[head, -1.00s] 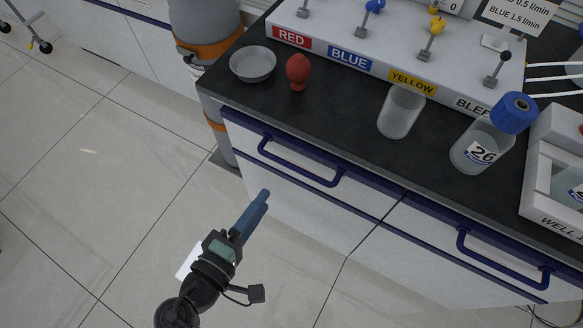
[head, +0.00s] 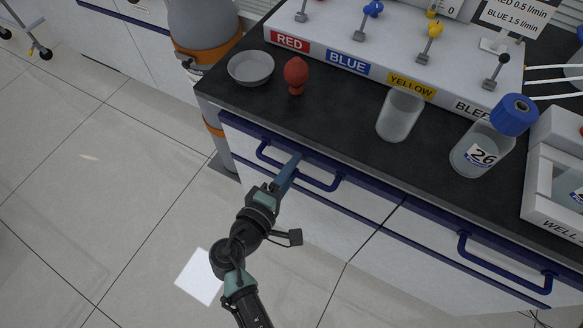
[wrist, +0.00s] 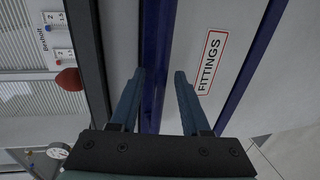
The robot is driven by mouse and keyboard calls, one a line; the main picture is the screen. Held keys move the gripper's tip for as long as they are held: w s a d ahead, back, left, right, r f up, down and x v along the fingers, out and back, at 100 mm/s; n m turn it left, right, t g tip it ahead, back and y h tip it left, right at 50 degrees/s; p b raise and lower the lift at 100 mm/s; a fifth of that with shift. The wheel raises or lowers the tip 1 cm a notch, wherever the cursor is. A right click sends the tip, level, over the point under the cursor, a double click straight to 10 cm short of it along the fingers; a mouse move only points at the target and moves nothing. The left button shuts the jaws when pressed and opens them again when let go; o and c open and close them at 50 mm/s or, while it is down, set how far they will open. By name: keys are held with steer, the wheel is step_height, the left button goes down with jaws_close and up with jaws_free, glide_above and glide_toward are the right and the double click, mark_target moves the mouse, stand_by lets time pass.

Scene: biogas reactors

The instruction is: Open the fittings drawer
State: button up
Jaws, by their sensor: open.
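The fittings drawer (head: 352,212) is the left white drawer under the dark counter, with a blue handle (head: 322,187). Its front appears flush with the cabinet. In the wrist view its FITTINGS label (wrist: 210,62) lies right of the fingers. My gripper (head: 294,162) is at the middle of the handle in the head view. In the wrist view my gripper (wrist: 160,75) is open, and a blue bar (wrist: 157,40) runs between its fingers. I cannot tell whether this bar is the handle or the drawer's blue edge, or whether the fingers touch it.
A grey dish (head: 251,68), red bulb (head: 296,74), beaker (head: 399,116) and blue-capped bottle (head: 482,148) stand on the counter (head: 340,130). A second drawer handle (head: 500,266) is at right. A grey-orange vessel (head: 205,45) stands left. The floor (head: 110,190) at left is clear.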

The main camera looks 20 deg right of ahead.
jaws_close()
stand_by(1.4)
